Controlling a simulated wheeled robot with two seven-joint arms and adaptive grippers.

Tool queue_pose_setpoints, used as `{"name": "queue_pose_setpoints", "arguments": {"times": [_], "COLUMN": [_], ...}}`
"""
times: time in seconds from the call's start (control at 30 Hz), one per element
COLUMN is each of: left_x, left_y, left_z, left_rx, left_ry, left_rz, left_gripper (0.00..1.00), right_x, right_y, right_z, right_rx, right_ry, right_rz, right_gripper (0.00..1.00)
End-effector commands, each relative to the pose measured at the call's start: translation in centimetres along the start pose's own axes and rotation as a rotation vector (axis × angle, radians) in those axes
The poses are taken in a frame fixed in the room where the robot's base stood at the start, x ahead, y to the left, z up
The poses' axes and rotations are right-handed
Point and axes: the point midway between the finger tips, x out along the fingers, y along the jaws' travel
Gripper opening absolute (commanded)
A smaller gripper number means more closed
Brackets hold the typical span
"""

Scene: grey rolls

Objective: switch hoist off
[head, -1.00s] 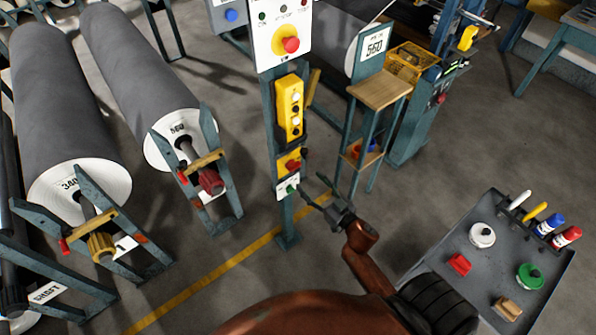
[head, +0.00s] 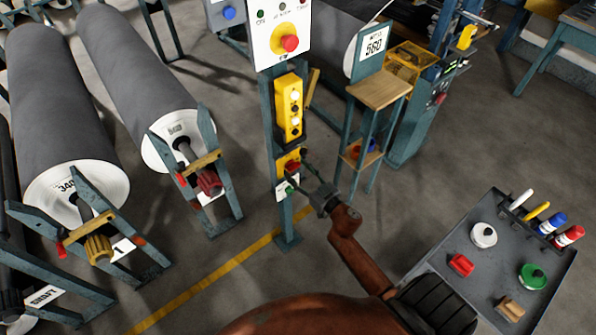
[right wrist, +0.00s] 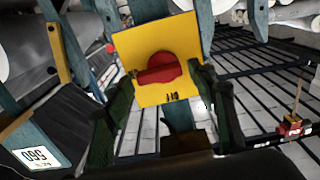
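The likely hoist switch is a red rotary knob (head: 293,166) on a yellow plate (head: 281,161), low on the teal post. In the right wrist view the red knob (right wrist: 158,70) shows face-on on the yellow plate (right wrist: 185,35), its bar lying nearly level across the picture. Small dark lettering below it is unreadable. My right gripper (head: 299,174) is open at the plate, pointing at it. In the right wrist view its dark fingers (right wrist: 162,82) stand apart, one on each side of the knob; I cannot tell whether they touch it. My left gripper is not in view.
Above the knob are a yellow button box (head: 289,107) and a panel with a red mushroom button (head: 290,43). A white label with a green part (head: 286,188) sits just below. A wooden-topped stand (head: 378,92) is close right; a grey tray (head: 495,255) is front right.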

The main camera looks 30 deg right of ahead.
Motion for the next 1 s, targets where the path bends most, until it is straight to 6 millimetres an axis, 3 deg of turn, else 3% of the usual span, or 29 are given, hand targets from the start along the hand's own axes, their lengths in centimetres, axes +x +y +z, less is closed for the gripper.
{"name": "queue_pose_setpoints", "arguments": {"times": [0.5,0.77,1.0], "left_x": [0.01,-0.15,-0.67], "left_y": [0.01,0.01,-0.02], "left_z": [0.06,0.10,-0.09], "left_rx": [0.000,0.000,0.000], "left_ry": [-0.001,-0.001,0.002], "left_rz": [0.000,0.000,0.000], "left_gripper": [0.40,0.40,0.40], "right_x": [-0.04,-0.04,-0.04], "right_y": [0.01,0.00,-0.04], "right_z": [0.01,-0.04,-0.19], "right_rx": [0.000,-0.032,-0.161], "right_ry": [0.000,0.000,0.000], "right_rz": [0.000,0.000,0.001], "right_gripper": [0.16,0.16,0.16]}}
